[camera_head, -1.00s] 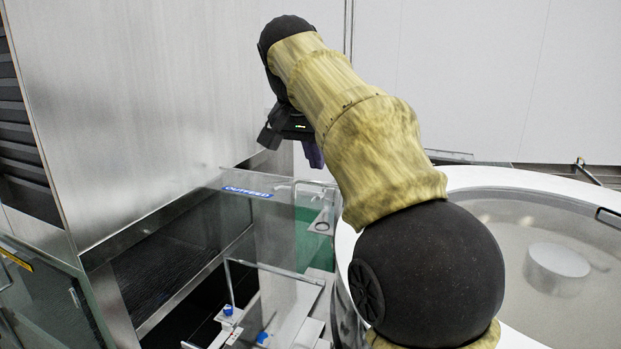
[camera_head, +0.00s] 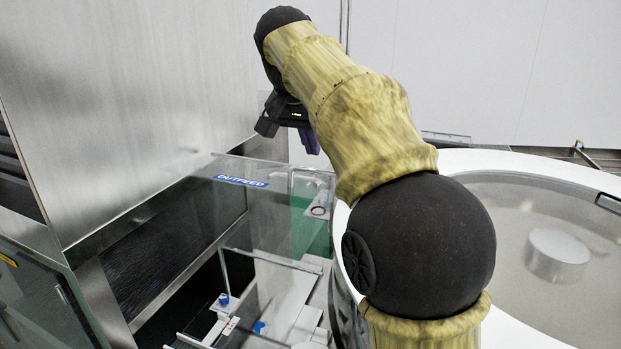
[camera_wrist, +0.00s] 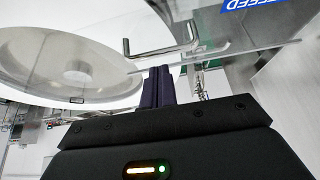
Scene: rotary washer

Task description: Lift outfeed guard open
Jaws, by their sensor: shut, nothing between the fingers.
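The outfeed guard is a clear panel (camera_head: 255,215) with a blue OUTFEED label (camera_head: 240,181) on its upper part. It stands at the chute opening left of my arm. The label also shows upside down at the top right of the wrist view (camera_wrist: 252,4). A bent metal bar handle (camera_wrist: 160,51) shows near the panel's edge in the wrist view. My gripper (camera_head: 314,147) is above and beyond the guard, its purple fingers partly behind my arm. In the wrist view its fingers (camera_wrist: 158,80) are together and empty, close to the handle; contact cannot be told.
A large round white bowl (camera_head: 480,165) with a grey inside stands at the right. A tall steel cabinet wall (camera_head: 130,90) is at the left. Blue knobs (camera_head: 224,299) and white fittings lie low beneath the guard. Open space lies above the guard.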

